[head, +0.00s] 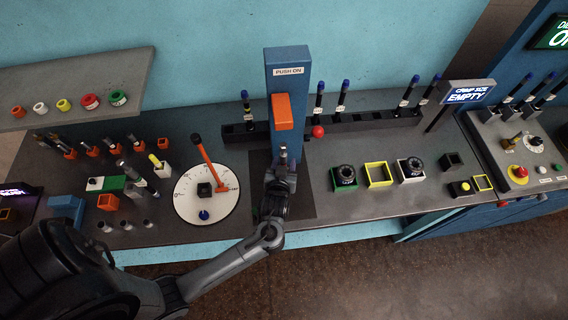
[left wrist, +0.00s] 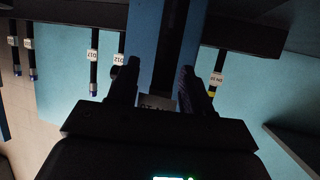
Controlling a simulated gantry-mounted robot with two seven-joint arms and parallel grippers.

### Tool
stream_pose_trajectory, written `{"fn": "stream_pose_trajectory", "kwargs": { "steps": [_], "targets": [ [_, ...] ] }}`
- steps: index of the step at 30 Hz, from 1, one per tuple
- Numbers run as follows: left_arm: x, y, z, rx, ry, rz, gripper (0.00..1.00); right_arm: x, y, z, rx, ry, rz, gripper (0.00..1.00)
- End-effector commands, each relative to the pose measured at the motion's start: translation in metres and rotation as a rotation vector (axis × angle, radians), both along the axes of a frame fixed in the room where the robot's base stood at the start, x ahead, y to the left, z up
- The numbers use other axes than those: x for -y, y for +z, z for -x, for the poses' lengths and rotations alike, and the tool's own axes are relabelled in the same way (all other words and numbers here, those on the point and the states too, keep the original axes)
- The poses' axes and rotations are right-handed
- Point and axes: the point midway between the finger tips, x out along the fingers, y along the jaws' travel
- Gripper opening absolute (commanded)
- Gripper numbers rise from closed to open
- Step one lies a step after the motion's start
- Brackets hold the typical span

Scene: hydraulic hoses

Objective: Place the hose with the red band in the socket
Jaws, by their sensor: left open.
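Several black hoses with blue ends and white labels stand in the dark rack (head: 370,122) along the back: one hose (head: 247,103) left of the blue post, the others right of it, including one hose (head: 319,95) above a red ball. I cannot make out a red band on any hose. The blue post (head: 287,62) carries a "PUSH ON" sign and an orange block (head: 283,111). My left gripper (head: 283,150) is in front of the post, below the orange block. In the left wrist view its fingers (left wrist: 158,88) are apart, with nothing visibly held. Which socket is meant is unclear.
A white dial (head: 187,207) with an orange lever stands left of the post. Small fittings in orange holders (head: 88,150) and a shelf of coloured rings (head: 90,101) are further left. Coloured square frames (head: 379,174) and a "CRIMP SIZE EMPTY" display (head: 469,92) are right.

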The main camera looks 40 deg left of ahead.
Motion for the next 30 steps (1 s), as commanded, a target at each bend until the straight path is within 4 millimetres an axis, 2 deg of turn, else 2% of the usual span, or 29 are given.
{"fn": "stream_pose_trajectory", "kwargs": {
  "steps": [2,7,21,26,30],
  "targets": [
    [0.000,0.004,0.000,0.001,-0.001,0.000,0.49,0.000,0.002,0.000,0.000,-0.001,-0.002,0.43],
    [0.009,0.009,0.014,0.000,0.000,0.002,0.49,-0.001,0.002,0.000,0.000,-0.004,-0.005,0.43],
    [0.050,0.040,0.077,-0.001,0.001,0.003,0.49,-0.001,0.003,0.000,0.001,-0.002,-0.003,0.43],
    [0.058,0.046,0.088,-0.001,-0.004,0.005,0.49,0.001,0.003,0.000,0.000,0.001,0.002,0.43],
    [0.063,0.046,0.090,-0.030,-0.060,0.052,0.49,0.001,0.002,0.000,0.000,0.004,0.005,0.43]
  ]
}}
